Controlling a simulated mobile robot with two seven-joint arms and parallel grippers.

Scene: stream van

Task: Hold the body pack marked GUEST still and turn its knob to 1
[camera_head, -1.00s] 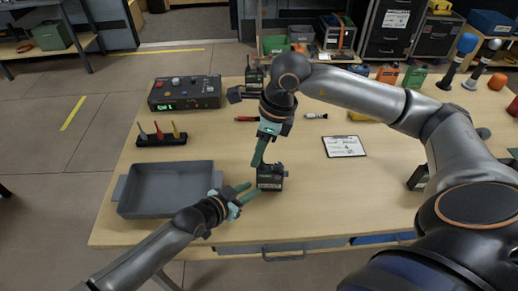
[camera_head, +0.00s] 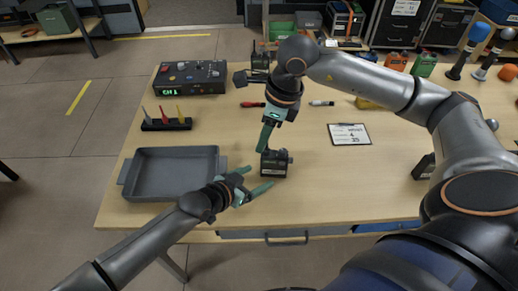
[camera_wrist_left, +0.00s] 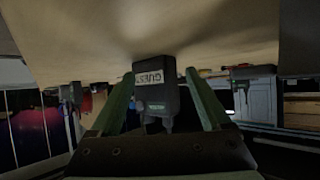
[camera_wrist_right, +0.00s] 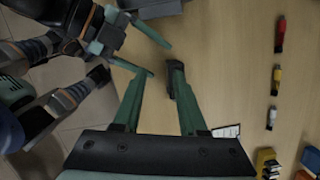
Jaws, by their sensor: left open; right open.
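The body pack (camera_head: 274,164) is a small dark box standing on the table. In the left wrist view its white label, reading GUEST, faces me upside down on the pack (camera_wrist_left: 157,98). A small round piece sticks out at its right in the head view; I cannot tell if it is the knob. My left gripper (camera_head: 260,177) is open, low at the pack's near left, its fingers either side of the pack in the wrist view; contact is unclear. My right gripper (camera_head: 266,143) is open, pointing down above the pack's left side. The knob's setting is not readable.
A grey tray (camera_head: 128,178) stands at left, a tool holder (camera_head: 167,124) and control box (camera_head: 190,78) behind it. A card on a clipboard (camera_head: 349,134) and markers (camera_head: 321,103) lie behind and right. Another dark pack (camera_head: 423,167) is at far right.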

